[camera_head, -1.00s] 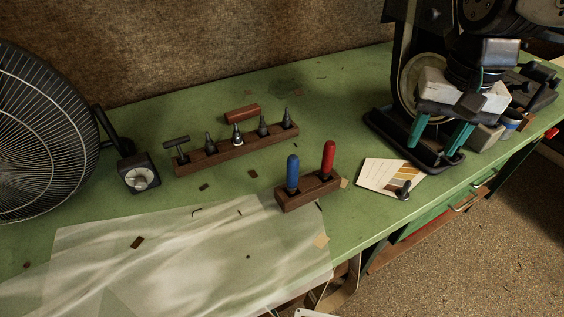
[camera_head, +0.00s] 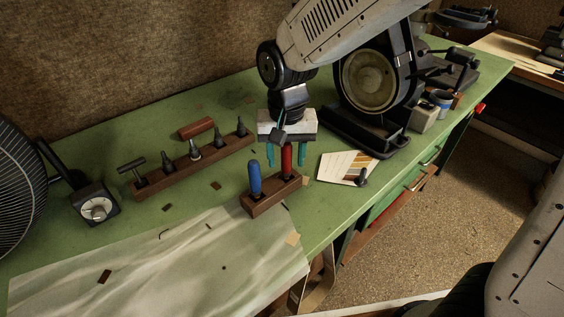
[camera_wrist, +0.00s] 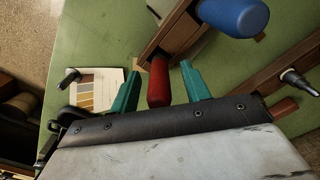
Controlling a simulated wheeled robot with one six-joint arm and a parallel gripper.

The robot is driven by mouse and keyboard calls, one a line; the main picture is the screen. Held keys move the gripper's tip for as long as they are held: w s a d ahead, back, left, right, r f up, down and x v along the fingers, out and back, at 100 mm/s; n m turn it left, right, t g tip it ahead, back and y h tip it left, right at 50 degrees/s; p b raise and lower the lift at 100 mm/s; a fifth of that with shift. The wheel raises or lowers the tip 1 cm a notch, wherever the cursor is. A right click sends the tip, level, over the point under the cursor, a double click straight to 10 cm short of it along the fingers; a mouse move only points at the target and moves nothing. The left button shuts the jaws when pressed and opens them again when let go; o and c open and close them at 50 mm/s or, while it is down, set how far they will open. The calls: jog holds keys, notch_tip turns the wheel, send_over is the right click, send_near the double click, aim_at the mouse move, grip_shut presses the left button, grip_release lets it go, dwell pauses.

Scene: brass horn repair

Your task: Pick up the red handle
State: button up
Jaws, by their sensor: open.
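The red handle (camera_head: 287,160) stands upright in the right end of a small dark wooden block (camera_head: 262,204) on the green bench. My gripper (camera_head: 287,158) is open, with its teal fingers on either side of the red handle in the head view. In the wrist view, the red handle (camera_wrist: 159,82) lies between the two fingertips (camera_wrist: 160,80), with a gap on each side. The blue handle (camera_head: 254,178) stands in the left end of the same block. My gripper body hides the red handle's top in the head view.
A long wooden rack (camera_head: 195,163) with several dark tools stands to the left. A card (camera_head: 345,167) lies right of the block, with a small dark knob (camera_head: 361,178) by it. A black machine (camera_head: 372,82) stands behind to the right. A translucent sheet (camera_head: 160,270) covers the front left.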

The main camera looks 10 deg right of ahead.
jog(key=shift+d+f, duration=0.1)
jog(key=shift+f, duration=0.3)
grip_shut()
jog(key=shift+r, duration=0.15)
